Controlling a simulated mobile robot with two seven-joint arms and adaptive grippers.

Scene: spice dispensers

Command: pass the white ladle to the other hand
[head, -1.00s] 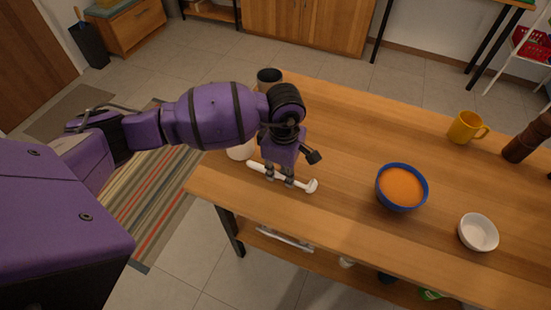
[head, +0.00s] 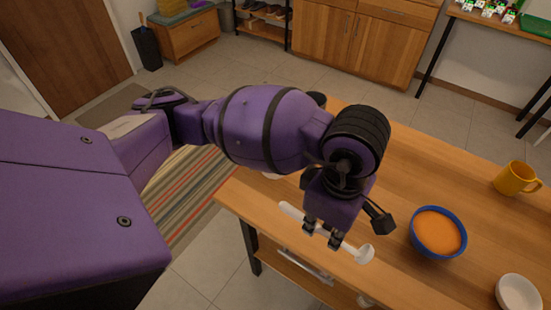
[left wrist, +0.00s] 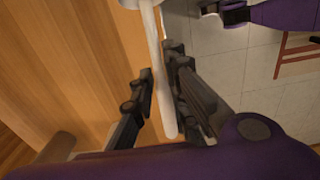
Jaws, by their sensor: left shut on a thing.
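The white ladle (head: 293,213) is held by my left gripper (head: 322,238), which is shut on its handle. In the head view it lies across the near left part of the table, with its bowl end at the right. In the left wrist view the ladle's handle (left wrist: 161,80) runs between the two fingers of the left gripper (left wrist: 160,95). My right gripper is not in the head view. At the top right of the left wrist view, a dark gripper-like part on a purple arm (left wrist: 225,12) shows, cut off by the frame edge; its fingers are unclear.
A blue bowl with orange contents (head: 438,232) stands right of the ladle on the wooden table (head: 415,170). A yellow mug (head: 515,178) and a white bowl (head: 518,292) stand farther right. A dark cup (head: 316,98) is partly hidden behind my arm.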

